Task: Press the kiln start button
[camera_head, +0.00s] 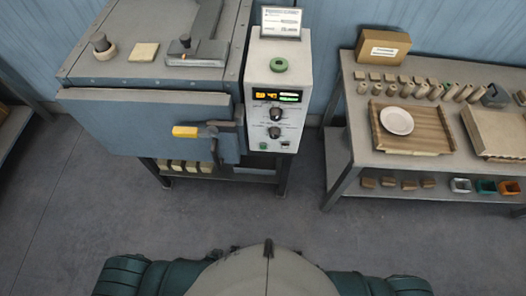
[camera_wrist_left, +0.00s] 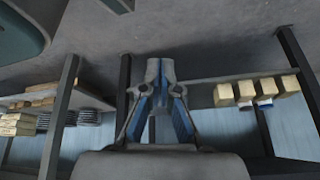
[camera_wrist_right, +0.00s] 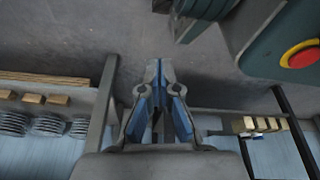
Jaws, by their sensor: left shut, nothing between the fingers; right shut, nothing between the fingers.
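The kiln (camera_head: 150,115) stands at the left in the head view, its blue-grey front door closed, with a dark latch and yellow handle (camera_head: 185,132). The pale control panel (camera_head: 262,105) on its right has a lit display (camera_head: 278,96), two dark knobs and a small green button (camera_head: 263,146) near the bottom. Neither gripper can be made out in the head view. My left gripper (camera_wrist_left: 160,65) is shut and empty in the left wrist view. My right gripper (camera_wrist_right: 160,65) is shut and empty in the right wrist view. Both are apart from the panel.
A work table (camera_head: 350,130) at the right holds a wooden tray (camera_head: 410,148) with a white plate (camera_head: 397,121), a cardboard box (camera_head: 383,47) and several small pieces. The floor before the kiln is clear.

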